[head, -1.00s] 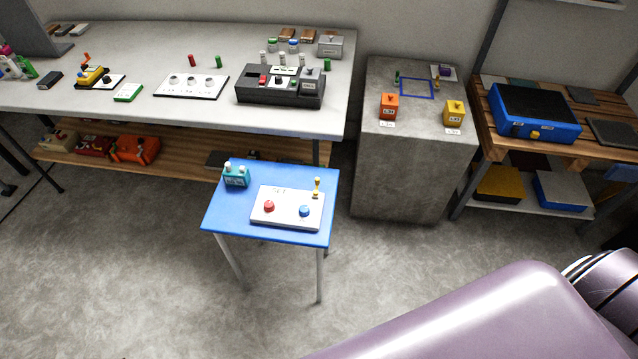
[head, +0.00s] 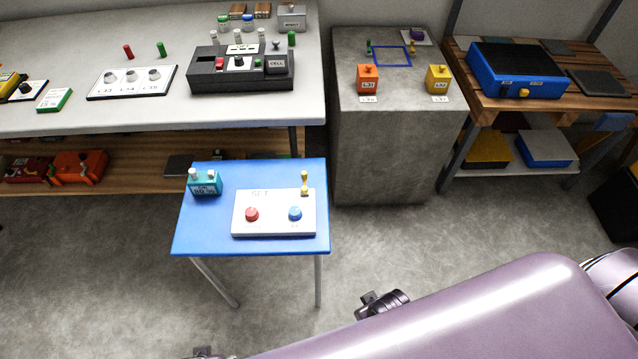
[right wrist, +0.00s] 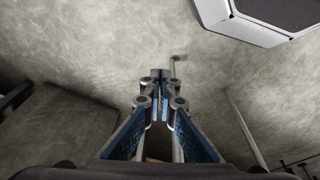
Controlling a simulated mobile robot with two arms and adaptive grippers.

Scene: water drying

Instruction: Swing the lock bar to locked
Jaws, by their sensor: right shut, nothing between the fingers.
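I cannot tell for sure which part is the lock bar. A blue case (head: 524,72) with a dark top stands on the wooden rack at the right; a small yellow fitting (head: 523,92) is on its front. A black CELL unit (head: 213,84) sits on the long bench. My right gripper (right wrist: 160,82) is shut and empty over grey floor in the right wrist view. My left gripper is not identifiable.
A teal box (head: 205,183) stands on the blue table (head: 205,236). A concrete block (head: 385,160) carries an orange box (head: 368,79) and a yellow box (head: 438,79). My purple arm link covers the lower right.

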